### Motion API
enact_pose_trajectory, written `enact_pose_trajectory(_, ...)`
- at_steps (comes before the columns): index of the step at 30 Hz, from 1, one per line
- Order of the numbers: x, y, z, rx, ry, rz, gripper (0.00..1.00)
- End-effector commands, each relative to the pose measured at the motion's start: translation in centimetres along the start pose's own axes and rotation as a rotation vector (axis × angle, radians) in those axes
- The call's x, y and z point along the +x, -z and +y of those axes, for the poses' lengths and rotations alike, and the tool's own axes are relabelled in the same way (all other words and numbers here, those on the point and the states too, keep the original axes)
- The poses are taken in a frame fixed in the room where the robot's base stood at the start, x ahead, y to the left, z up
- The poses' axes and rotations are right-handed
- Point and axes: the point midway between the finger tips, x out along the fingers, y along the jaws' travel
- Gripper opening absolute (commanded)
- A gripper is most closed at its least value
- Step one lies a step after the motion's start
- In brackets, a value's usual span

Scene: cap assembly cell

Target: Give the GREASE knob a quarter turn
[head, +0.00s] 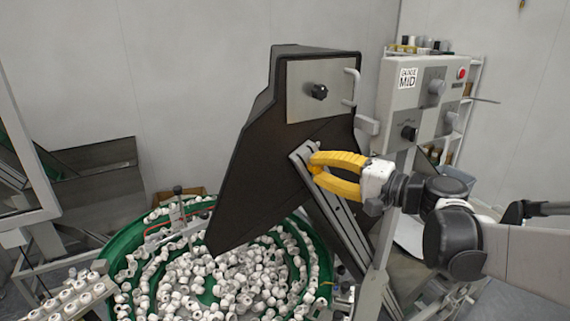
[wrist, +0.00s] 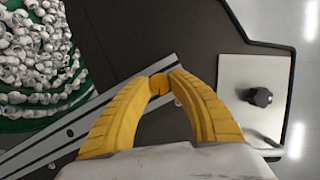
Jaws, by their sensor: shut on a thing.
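My gripper (head: 313,160) has yellow fingers and sits at the upper end of a slotted metal rail on the dark hopper. In the wrist view its fingertips (wrist: 160,76) close on a small round yellow-orange piece (wrist: 160,87), mostly hidden by the fingers. I cannot tell whether this piece is the GREASE knob. No label reading GREASE is legible. A black knob (head: 319,91) on the hopper's metal plate is apart from my gripper; it also shows in the wrist view (wrist: 261,97). A control box has a grey knob (head: 437,87) and a black knob (head: 409,132).
The slotted rail (head: 335,220) slopes down beside the dark hopper (head: 250,150). A green bowl (head: 105,258) full of white caps lies below left. The control box (head: 398,105) stands close above my wrist, with a red button (head: 461,73).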

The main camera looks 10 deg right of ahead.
Motion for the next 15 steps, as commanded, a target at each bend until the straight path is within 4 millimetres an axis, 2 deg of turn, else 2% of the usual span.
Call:
enact_pose_trajectory(11,0.02,-0.02,0.00,0.002,0.001,-0.001,0.00)
enact_pose_trajectory(12,0.02,-0.02,0.00,0.002,0.001,-0.001,0.35)
enact_pose_trajectory(13,0.02,-0.02,0.00,0.002,0.001,-0.001,0.45)
enact_pose_trajectory(15,0.02,-0.02,0.00,0.002,0.001,0.000,0.48)
